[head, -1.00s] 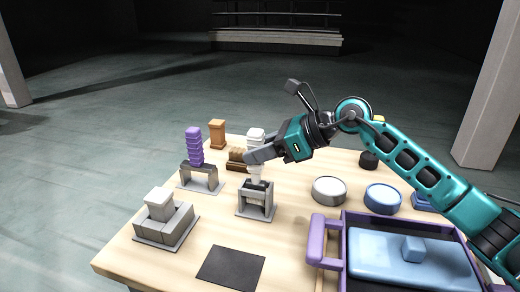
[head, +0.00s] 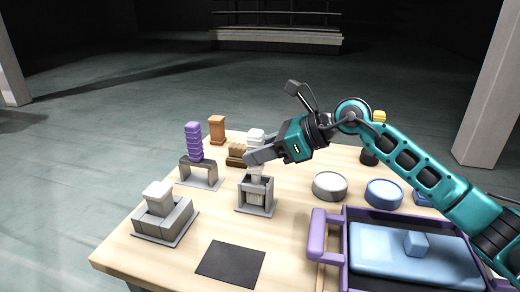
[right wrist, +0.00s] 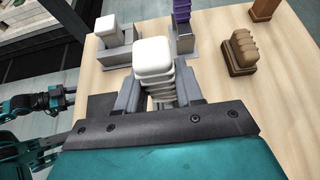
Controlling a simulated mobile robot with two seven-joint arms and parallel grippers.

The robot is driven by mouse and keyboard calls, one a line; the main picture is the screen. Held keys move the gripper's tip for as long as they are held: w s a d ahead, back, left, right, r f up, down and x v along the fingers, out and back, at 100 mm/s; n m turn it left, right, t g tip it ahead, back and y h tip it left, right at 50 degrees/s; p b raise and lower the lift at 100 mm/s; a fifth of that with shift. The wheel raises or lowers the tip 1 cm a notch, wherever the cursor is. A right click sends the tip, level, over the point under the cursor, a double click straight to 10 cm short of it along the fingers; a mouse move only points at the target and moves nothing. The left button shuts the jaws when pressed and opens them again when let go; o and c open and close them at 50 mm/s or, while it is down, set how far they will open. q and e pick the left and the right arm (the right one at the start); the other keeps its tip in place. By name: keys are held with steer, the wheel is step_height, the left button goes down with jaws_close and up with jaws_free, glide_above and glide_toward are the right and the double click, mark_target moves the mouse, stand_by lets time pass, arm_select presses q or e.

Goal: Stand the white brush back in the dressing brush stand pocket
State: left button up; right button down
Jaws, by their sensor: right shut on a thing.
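The white brush (head: 256,135) is upright, its ribbed handle between the fingers of my right gripper (head: 262,155), which is shut on it. The brush's pale lower end shows between the walls of the grey brush stand (head: 241,197); I cannot tell whether it rests on the bottom. In the right wrist view the white handle top (right wrist: 154,54) rises between the grey fingers, which hide most of the stand. My left gripper is not in the head view; parts of a teal and black arm (right wrist: 45,104) show at the left of the right wrist view, its jaws unclear.
A purple brush (head: 194,142) stands in a grey stand behind left. A white block sits in a grey holder (head: 176,222) at the front left. A purple tray (head: 347,250), round tubs (head: 330,186) and a dark mat (head: 231,264) are nearby.

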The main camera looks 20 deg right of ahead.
steer(key=shift+f, duration=0.25)
steer(key=c, duration=0.6)
jaws_free()
steer(key=shift+c, duration=0.2)
steer(key=v, duration=0.8)
stand_by(1.2)
stand_by(0.4)
